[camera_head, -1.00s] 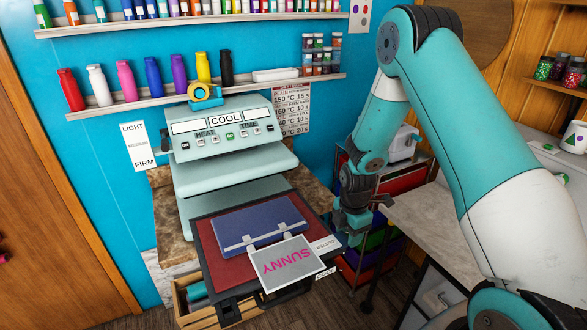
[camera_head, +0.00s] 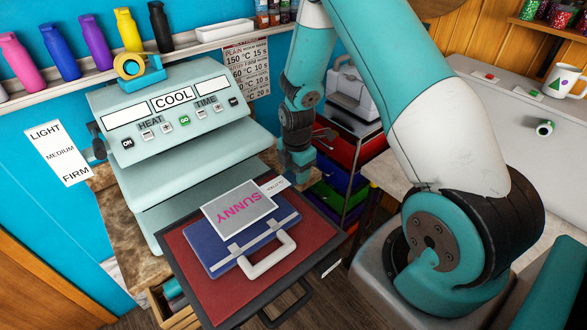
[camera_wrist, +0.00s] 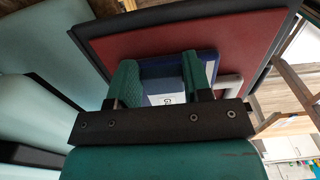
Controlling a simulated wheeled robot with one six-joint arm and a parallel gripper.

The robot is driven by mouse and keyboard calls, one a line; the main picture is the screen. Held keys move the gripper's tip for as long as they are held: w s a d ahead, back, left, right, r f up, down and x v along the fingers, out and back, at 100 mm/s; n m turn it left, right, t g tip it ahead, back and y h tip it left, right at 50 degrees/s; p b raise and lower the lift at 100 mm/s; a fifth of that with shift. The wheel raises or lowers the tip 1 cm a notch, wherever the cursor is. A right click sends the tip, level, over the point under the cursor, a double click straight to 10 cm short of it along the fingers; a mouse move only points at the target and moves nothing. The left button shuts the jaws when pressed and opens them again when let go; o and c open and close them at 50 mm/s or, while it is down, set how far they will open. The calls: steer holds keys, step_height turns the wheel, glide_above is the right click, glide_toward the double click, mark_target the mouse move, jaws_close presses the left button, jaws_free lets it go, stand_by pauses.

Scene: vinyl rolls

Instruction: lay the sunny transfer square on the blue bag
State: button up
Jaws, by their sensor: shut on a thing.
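The sunny transfer square (camera_head: 240,208) is a grey sheet with pink SUNNY lettering and a white tab (camera_head: 273,186) at its right. It overlaps the back part of the blue bag (camera_head: 208,250) in the head view; I cannot tell whether it touches. The bag lies flat on the red press bed (camera_head: 285,265), its white handle (camera_head: 268,257) toward the front. My gripper (camera_head: 294,178) is at the tab end, shut on the square's tab. In the wrist view, the green fingers (camera_wrist: 160,75) flank a white piece marked G, and the blue bag (camera_wrist: 205,63) shows beyond.
The heat press (camera_head: 175,125) stands behind the bed, its display reading COOL, with a tape dispenser (camera_head: 138,70) on top. A drawer cart (camera_head: 345,160) stands right of the bed. A counter (camera_head: 500,125) with a mug (camera_head: 562,80) is at the right.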

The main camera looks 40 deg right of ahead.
mark_target(296, 194)
steer(key=shift+d+f, duration=0.1)
steer(key=shift+f+b, duration=2.2)
steer(key=shift+f, duration=0.5)
steer(key=o, duration=1.3)
steer(key=shift+o, duration=0.2)
steer(key=shift+r, duration=0.1)
step_height(296, 194, up, 17)
steer(key=b, duration=0.4)
steer(key=shift+r, duration=0.15)
